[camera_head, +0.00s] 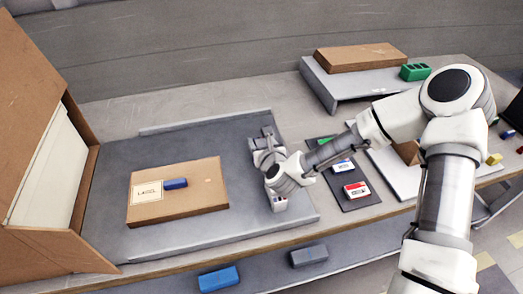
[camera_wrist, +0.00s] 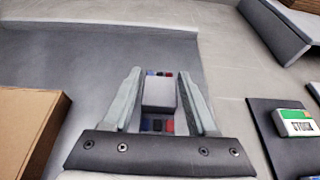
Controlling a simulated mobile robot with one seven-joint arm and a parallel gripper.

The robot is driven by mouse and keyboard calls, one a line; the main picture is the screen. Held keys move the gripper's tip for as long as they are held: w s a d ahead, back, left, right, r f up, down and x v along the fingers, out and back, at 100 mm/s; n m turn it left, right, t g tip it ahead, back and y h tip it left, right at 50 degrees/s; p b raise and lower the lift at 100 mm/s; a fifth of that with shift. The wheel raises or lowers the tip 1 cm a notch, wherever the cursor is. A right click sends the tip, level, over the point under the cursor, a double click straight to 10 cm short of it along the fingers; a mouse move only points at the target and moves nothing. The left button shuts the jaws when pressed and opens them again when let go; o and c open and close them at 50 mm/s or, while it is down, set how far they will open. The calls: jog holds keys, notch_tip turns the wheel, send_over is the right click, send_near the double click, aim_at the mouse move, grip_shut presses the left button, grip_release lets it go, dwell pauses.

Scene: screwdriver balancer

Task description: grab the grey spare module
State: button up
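My gripper (camera_wrist: 159,75) is low over the right part of the grey work mat in the wrist view. Its two fingers stand apart on either side of a light grey block (camera_wrist: 158,95), with a thin gap seeming to show at each side. In the head view my gripper (camera_head: 260,141) is at the mat's right side, and my wrist hides much of the block there. Another grey block (camera_head: 309,255) lies on the lower shelf.
A cardboard box (camera_head: 178,196) with a blue piece (camera_head: 174,184) on it lies on the mat left of my gripper. A dark panel (camera_wrist: 271,140) with labelled blocks is to the right. A blue block (camera_head: 218,278) is on the lower shelf. A raised stand (camera_head: 335,90) is behind.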

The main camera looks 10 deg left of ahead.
aim_at(261, 140)
grip_shut()
jog(key=shift+r, duration=0.1)
jog(key=shift+r, duration=0.55)
notch_tip(261, 140, up, 3)
jog(key=shift+f+p, duration=0.15)
jog(key=shift+p, duration=0.5)
jog(key=w+d+r+p, duration=0.2)
jog(key=d+r, duration=0.5)
jog(key=d, duration=0.4)
jog(key=shift+d, duration=0.25)
